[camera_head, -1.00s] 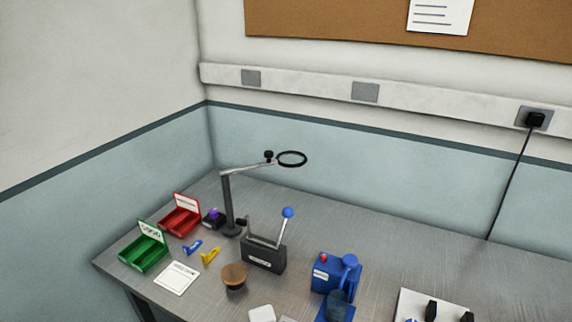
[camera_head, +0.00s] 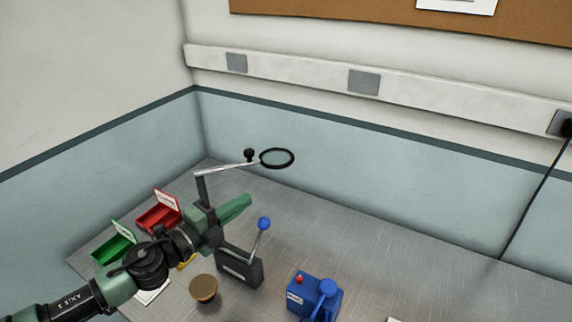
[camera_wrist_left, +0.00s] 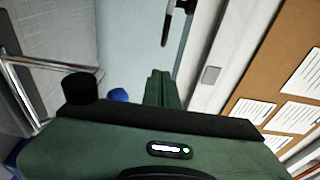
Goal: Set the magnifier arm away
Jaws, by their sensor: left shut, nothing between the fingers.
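The magnifier arm (camera_head: 228,167) is a thin silver bar on a dark post, reaching right to a black ring lens (camera_head: 277,158) in the head view. A black knob (camera_head: 249,155) sits near the lens. My left gripper (camera_head: 246,200) has green fingers pressed together, empty, pointing right. In the picture it lies below the bar and lens, in front of the post's lower part, which it hides. I cannot tell whether it touches the post. In the left wrist view the shut fingers (camera_wrist_left: 159,88) point up the picture. My right gripper is not in view.
A black box with a blue-knobbed lever (camera_head: 264,224) stands just below my left gripper. A blue device (camera_head: 315,298), a round brown-topped object (camera_head: 204,288), a red bin (camera_head: 158,217) and a green bin (camera_head: 112,249) stand around. The bench behind the lever is clear.

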